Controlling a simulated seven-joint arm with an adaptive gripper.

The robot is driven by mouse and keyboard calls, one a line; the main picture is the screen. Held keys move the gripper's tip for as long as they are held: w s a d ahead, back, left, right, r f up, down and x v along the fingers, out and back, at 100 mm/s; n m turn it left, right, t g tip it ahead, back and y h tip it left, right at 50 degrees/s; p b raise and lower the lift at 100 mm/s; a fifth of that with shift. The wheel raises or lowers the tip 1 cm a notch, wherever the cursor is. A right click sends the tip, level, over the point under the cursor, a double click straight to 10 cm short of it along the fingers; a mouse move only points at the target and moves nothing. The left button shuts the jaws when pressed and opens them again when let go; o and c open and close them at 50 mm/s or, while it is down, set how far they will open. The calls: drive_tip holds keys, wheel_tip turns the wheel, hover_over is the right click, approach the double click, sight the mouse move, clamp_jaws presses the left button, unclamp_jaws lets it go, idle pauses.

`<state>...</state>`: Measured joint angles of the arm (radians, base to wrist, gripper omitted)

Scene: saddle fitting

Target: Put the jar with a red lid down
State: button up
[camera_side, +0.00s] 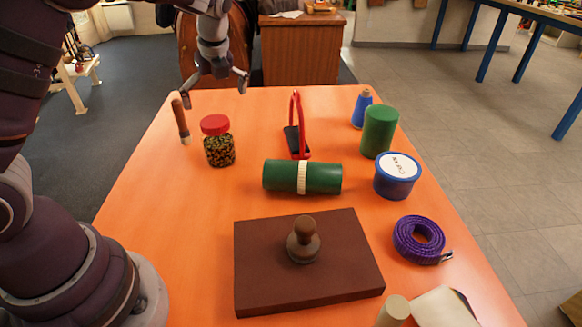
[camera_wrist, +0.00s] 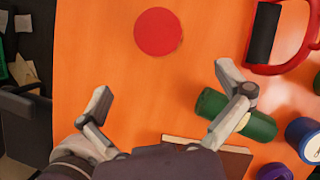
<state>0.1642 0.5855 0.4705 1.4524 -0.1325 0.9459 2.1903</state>
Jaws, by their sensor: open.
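The jar with a red lid (camera_side: 218,142) stands upright on the orange table, at the left of the far half in the side view. Its contents look dark and speckled. In the wrist view only its round red lid (camera_wrist: 158,32) shows, seen from above, beyond the fingertips. My gripper (camera_side: 218,84) is open and empty, raised above the far end of the table and apart from the jar. In the wrist view my gripper (camera_wrist: 163,82) has its two fingers spread wide with bare orange table between them.
A wooden-handled tool (camera_side: 181,121) stands left of the jar. A red-framed tool (camera_side: 298,130) and green roll (camera_side: 302,177) are to its right. The left front table is clear.

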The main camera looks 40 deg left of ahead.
drive_tip(key=s+d+r+n+t+h, duration=0.2)
drive_tip(key=s+d+n, duration=0.4)
drive_tip(key=n, duration=0.4)
drive_tip(key=s+d+r+n+t+h, duration=0.2)
drive_tip(key=s+d+n, duration=0.3)
drive_tip(key=s+n, duration=0.4)
drive_tip(key=shift+s+d+r+n, duration=0.15)
drive_tip(key=shift+d+r+n, duration=0.25)
drive_tip(key=shift+r+n, duration=0.6)
drive_tip(key=shift+f, duration=0.2)
